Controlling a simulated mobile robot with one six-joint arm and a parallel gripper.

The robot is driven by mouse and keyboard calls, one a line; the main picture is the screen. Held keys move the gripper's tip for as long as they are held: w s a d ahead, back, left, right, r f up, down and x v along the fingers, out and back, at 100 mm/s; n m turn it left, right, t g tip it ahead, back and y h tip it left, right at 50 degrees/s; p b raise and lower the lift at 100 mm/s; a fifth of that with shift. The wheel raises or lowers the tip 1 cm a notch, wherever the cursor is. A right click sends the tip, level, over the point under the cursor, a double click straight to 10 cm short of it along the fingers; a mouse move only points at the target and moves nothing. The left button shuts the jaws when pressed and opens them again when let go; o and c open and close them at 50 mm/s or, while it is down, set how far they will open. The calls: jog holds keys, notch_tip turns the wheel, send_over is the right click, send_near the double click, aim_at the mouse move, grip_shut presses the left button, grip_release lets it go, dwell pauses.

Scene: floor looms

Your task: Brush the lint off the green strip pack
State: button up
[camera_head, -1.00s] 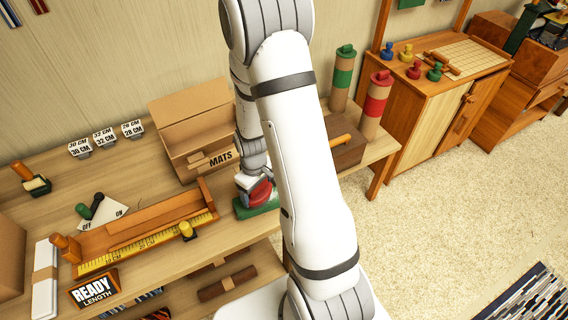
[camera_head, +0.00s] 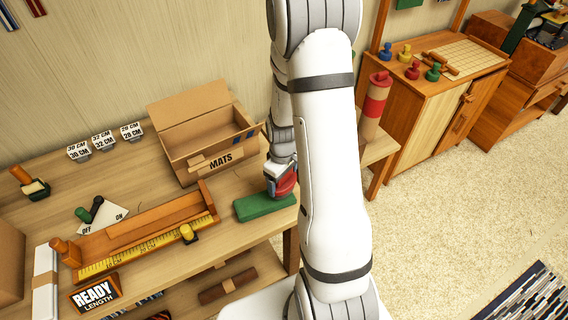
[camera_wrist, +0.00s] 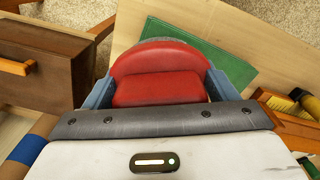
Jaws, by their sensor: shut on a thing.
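The green strip pack (camera_head: 258,207) lies flat at the front right edge of the workbench. It also shows in the wrist view (camera_wrist: 207,52), partly hidden behind a red rounded brush (camera_wrist: 160,70). My gripper (camera_head: 280,178) is shut on the red brush, with a blue-grey finger on each side of it. The brush is at the right end of the pack in the head view. I cannot tell whether its underside touches the pack. I cannot make out any lint on the visible green surface.
An open cardboard box marked MATS (camera_head: 188,168) stands behind the pack. A wooden measuring tray with a yellow ruler (camera_head: 125,258) lies to the left. A red-banded roll (camera_head: 373,105) stands to the right of my arm. Bare bench top lies between box and pack.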

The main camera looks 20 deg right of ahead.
notch_tip(320, 180, up, 2)
jog(key=shift+s+p, duration=0.15)
jog(key=shift+p, duration=0.35)
jog(key=shift+r+p, duration=1.3)
jog(key=shift+r, duration=0.75)
